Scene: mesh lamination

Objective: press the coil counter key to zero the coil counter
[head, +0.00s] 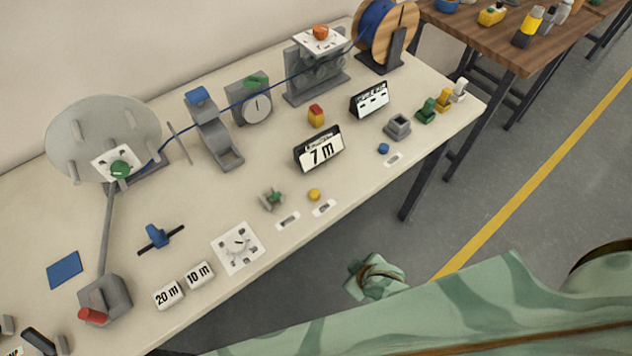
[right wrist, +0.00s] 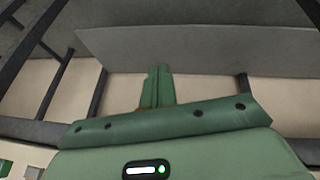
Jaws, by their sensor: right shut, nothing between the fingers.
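A black-framed display (head: 319,149) reading "7 m" stands on the bench. Near the front edge are a yellow round button (head: 314,194), a small green knobbed piece (head: 272,199) and a blue button (head: 383,148), each near a white label. The labels are too small to read, so I cannot tell which one is the coil counter key. My right gripper (head: 375,275) hangs in front of the bench's front edge, apart from these pieces. In the right wrist view its green fingers (right wrist: 160,72) are shut and empty. My left gripper is not in view.
On the bench (head: 215,205) stand a grey disc (head: 95,135), a dial gauge (head: 253,105), a roller unit (head: 315,75) and a wooden spool (head: 400,30) with a blue line running across. A white dial plate (head: 239,248) lies near the front edge. A second table (head: 540,45) stands behind right.

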